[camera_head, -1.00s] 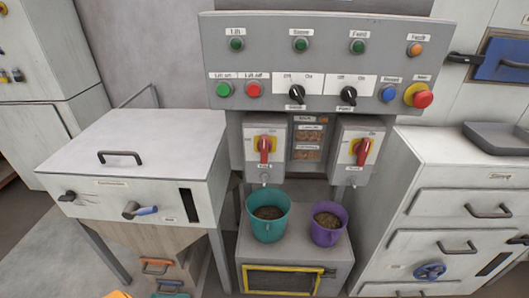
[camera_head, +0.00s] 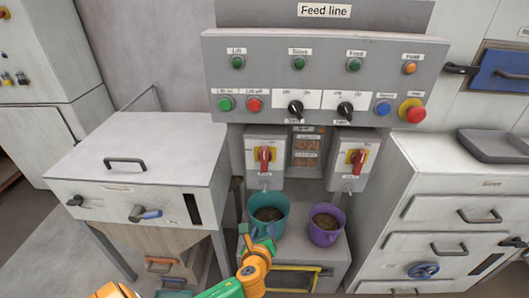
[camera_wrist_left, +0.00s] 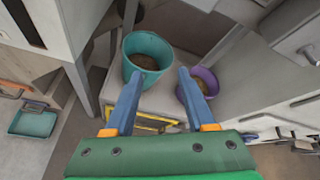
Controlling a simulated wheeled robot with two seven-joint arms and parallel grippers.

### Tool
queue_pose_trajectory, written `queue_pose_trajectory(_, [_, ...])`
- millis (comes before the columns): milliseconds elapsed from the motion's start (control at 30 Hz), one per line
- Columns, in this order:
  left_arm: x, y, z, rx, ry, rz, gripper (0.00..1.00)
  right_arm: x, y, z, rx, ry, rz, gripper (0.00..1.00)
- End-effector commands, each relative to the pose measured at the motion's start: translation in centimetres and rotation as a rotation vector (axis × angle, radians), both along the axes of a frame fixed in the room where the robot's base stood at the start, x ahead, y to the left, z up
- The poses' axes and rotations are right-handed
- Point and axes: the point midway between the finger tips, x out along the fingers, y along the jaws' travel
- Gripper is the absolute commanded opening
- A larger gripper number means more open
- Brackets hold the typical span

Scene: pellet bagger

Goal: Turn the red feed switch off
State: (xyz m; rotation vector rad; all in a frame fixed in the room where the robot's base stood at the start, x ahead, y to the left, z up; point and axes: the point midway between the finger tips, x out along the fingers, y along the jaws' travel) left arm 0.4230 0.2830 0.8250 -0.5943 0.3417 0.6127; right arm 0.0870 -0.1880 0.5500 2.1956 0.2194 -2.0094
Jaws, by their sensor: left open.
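Two red rotary switch handles on yellow plates sit on grey boxes below the control panel, the left one (camera_head: 265,158) and the right one (camera_head: 357,160). Both handles stand roughly upright, the right one slightly tilted; their small labels are too blurred to tell which is the feed switch. My left gripper (camera_head: 262,243) is below them, in front of the teal bucket and apart from both switches. In the left wrist view its two blue fingers (camera_wrist_left: 158,74) are spread with nothing between them. My right gripper is not in view.
A teal bucket (camera_head: 281,207) and a purple bucket (camera_head: 326,240), both with pellets, stand on a low grey stand under the switches. The control panel (camera_head: 222,73) juts above. Cabinets flank both sides; a grey tray (camera_head: 490,148) lies on the right one.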

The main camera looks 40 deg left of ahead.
Motion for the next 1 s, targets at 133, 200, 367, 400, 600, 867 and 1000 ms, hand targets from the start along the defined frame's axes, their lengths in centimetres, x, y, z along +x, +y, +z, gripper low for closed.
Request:
queue_pose_trajectory(133, [2.0,0.8,15.2,0.471,-0.120,-0.066,0.55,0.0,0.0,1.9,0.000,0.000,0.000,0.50])
queue_pose_trajectory(200, [1.7,1.0,18.8,0.589,-0.142,-0.054,0.55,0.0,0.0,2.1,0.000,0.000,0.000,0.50])
queue_pose_trajectory(367, [2.5,2.0,20.9,0.668,-0.149,-0.039,0.55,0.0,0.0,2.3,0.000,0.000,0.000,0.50])
queue_pose_trajectory(400, [3.2,2.4,20.8,0.666,-0.148,-0.039,0.55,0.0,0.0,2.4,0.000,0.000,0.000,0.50])
queue_pose_trajectory(600, [6.3,4.5,20.6,0.662,-0.146,-0.041,0.55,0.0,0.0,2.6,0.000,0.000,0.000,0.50])
queue_pose_trajectory(867, [7.2,5.1,20.4,0.657,-0.146,-0.043,0.55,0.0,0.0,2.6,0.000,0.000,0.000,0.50])
queue_pose_trajectory(1000, [7.2,5.1,20.4,0.657,-0.146,-0.043,0.39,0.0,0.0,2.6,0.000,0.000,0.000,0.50])
